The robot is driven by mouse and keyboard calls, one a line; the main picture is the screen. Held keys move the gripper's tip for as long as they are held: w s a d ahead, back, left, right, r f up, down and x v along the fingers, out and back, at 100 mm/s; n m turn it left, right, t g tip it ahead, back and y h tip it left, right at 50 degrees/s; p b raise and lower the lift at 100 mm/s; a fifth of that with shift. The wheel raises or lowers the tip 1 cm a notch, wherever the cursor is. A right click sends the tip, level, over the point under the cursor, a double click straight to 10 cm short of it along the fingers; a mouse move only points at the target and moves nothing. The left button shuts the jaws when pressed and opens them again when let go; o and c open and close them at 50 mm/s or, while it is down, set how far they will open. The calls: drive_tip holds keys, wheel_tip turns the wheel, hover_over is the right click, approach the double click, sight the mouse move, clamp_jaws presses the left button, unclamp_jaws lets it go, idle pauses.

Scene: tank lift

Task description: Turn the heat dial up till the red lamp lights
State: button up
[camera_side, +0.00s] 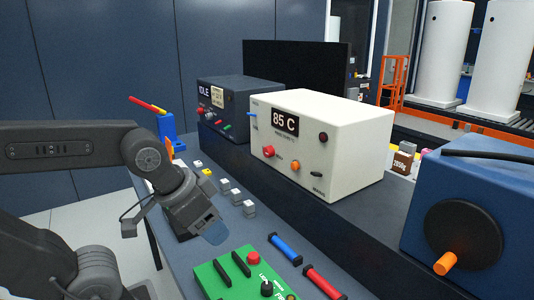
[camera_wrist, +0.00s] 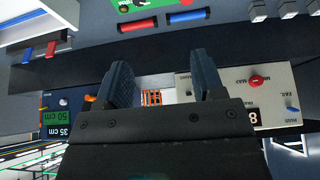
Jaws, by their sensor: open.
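The cream heater box (camera_side: 340,148) stands on the raised shelf in the side view and reads 85 C. Its red dial (camera_side: 268,152) is low on the front face, with an orange knob beside it. A round dark lamp (camera_side: 323,137) at the upper right of the face looks unlit. My gripper (camera_side: 213,230) is in front of and below the box, apart from it. In the wrist view my gripper (camera_wrist: 162,78) is open and empty. The red dial (camera_wrist: 256,81), marked MIN and MAX, lies to the right of the fingers. The lamp is not visible there.
A dark box (camera_side: 238,102) reading IDLE stands behind the cream one. A blue machine (camera_side: 480,190) with an orange-handled wheel is at right. A green panel (camera_side: 238,278), red and blue bars and several small switches lie on the lower bench.

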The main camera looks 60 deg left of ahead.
idle(0.4)
drive_tip(key=n+t+y, duration=0.1)
drive_tip(key=n+t, duration=0.1)
drive_tip(key=t, duration=1)
approach(266, 152)
drive_tip(key=w, duration=0.9)
drive_tip(key=shift+w+a+f, duration=0.25)
drive_tip(key=shift+a, duration=0.15)
